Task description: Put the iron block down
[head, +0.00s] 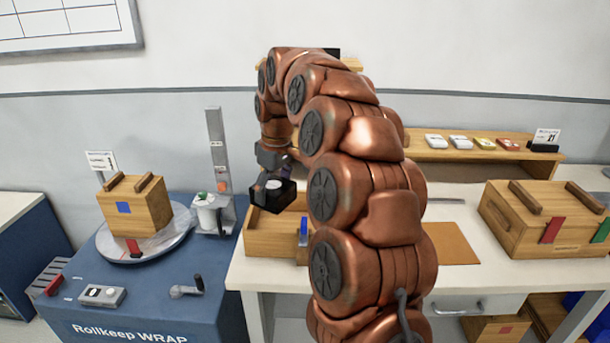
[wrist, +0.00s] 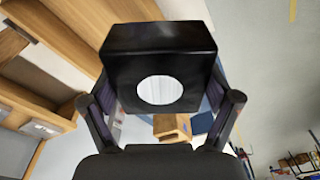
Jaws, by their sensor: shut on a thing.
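The iron block (head: 266,199) is black with a pale round spot on one face. It also fills the upper middle of the wrist view (wrist: 160,45), with the pale spot toward me. My gripper (head: 274,176) is shut on it, one finger on each side. In the head view the block is in front of the left part of an open wooden box (head: 270,243) on the white table. I cannot tell how high it is above the box. My arm hides the right part of this box.
A wooden crate (head: 135,212) sits on a round turntable (head: 170,245) on the blue wrap station (head: 140,310) at left. A lidded wooden box (head: 525,235) stands on the white table (head: 455,282) at right. A back shelf (head: 470,153) holds small coloured items.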

